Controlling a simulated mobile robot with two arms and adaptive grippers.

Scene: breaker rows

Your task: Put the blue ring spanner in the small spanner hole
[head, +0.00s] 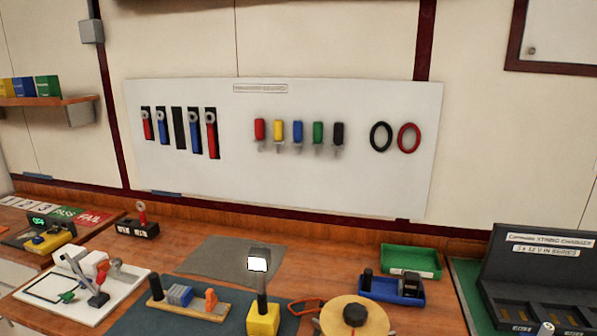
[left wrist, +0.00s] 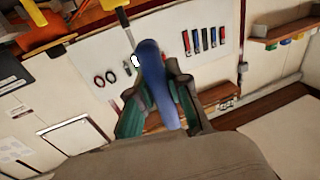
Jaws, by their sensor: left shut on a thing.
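My left gripper (left wrist: 158,98) shows in the left wrist view, its green-padded fingers shut on a long blue thing (left wrist: 152,62). This looks like the handle of the blue ring spanner; its ring end cannot be made out. The white wall board (head: 230,150) has a row of dark upright spanner slots at its left. The middle slot (head: 178,128) is empty; red and blue ring spanners (head: 162,128) hang on both sides of it. The row also shows in the left wrist view (left wrist: 205,38), apart from the held thing. Neither gripper shows in the head view.
Several coloured screwdrivers (head: 298,132) and two rings (head: 381,137) hang farther right on the board. A lit lamp on a yellow base (head: 263,318) stands on the bench before it. Trays (head: 410,262) and a black charger case (head: 540,265) are at the right.

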